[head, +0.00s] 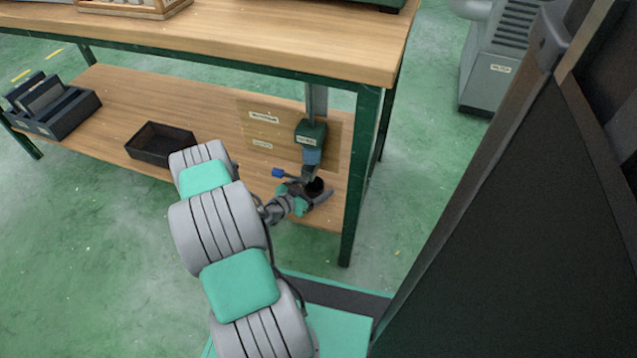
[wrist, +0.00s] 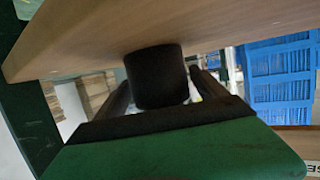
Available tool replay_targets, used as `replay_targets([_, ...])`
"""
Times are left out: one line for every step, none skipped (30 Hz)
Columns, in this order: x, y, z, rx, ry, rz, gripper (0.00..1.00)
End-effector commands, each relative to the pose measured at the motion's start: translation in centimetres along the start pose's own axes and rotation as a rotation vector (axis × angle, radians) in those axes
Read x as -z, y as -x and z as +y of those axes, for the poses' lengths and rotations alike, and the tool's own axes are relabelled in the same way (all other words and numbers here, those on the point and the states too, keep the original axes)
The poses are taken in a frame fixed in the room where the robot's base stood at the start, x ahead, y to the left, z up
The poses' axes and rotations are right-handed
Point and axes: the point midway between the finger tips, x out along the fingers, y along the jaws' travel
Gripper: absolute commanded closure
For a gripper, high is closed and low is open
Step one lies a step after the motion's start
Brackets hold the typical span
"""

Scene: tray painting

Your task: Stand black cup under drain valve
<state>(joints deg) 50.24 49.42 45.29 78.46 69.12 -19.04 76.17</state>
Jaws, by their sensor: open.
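The black cup (head: 316,186) stands on the lower shelf of the bench, close below the drain valve (head: 311,156). The valve has a blue lever (head: 278,173) pointing left. My gripper (head: 312,194) is open at the cup, low over the shelf. In the wrist view, which is upside down, the cup (wrist: 157,77) sits between the two dark fingers, with its base at the shelf board (wrist: 90,42). Whether the fingers touch it is hard to tell. The cup's exact alignment with the valve outlet is partly hidden by my gripper.
The green bench leg (head: 357,180) stands just right of the cup. A labelled wooden panel (head: 262,128) is behind the valve. A black open bin (head: 161,143) and a dark divided box (head: 52,107) stand further left on the shelf. The benchtop (head: 230,30) hangs above.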

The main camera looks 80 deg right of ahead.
Motion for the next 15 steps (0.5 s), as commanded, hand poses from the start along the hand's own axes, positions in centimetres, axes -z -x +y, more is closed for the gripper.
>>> replay_targets([0.5, 1.4, -0.2, 0.006, 0.005, 0.001, 0.18])
replay_targets([0.5, 2.2, -0.2, 0.007, 0.005, 0.000, 0.18])
replay_targets([0.5, 3.3, -0.2, 0.008, 0.005, 0.000, 0.18])
replay_targets([0.6, 4.1, -0.2, 0.007, 0.006, 0.001, 0.18])
replay_targets([0.6, 5.0, -0.2, 0.007, 0.005, 0.002, 0.18])
replay_targets([0.6, 6.0, -0.2, 0.008, 0.005, 0.000, 0.18])
replay_targets([0.5, 6.7, -0.2, 0.008, 0.005, 0.000, 0.18])
replay_targets([0.5, 7.4, -0.2, 0.007, 0.005, 0.001, 0.18])
replay_targets([0.5, 8.1, -0.2, 0.006, 0.004, 0.001, 0.18])
replay_targets([0.4, 8.7, -0.2, 0.006, 0.003, 0.001, 0.18])
replay_targets([0.4, 9.1, -0.2, 0.005, 0.002, 0.001, 0.18])
replay_targets([0.3, 9.6, -0.1, 0.004, 0.002, 0.001, 0.18])
replay_targets([0.3, 9.8, -0.1, 0.003, 0.002, 0.001, 0.18])
replay_targets([0.2, 10.0, -0.1, 0.003, 0.002, 0.002, 0.18])
replay_targets([0.2, 10.2, 0.0, 0.002, 0.001, 0.002, 0.18])
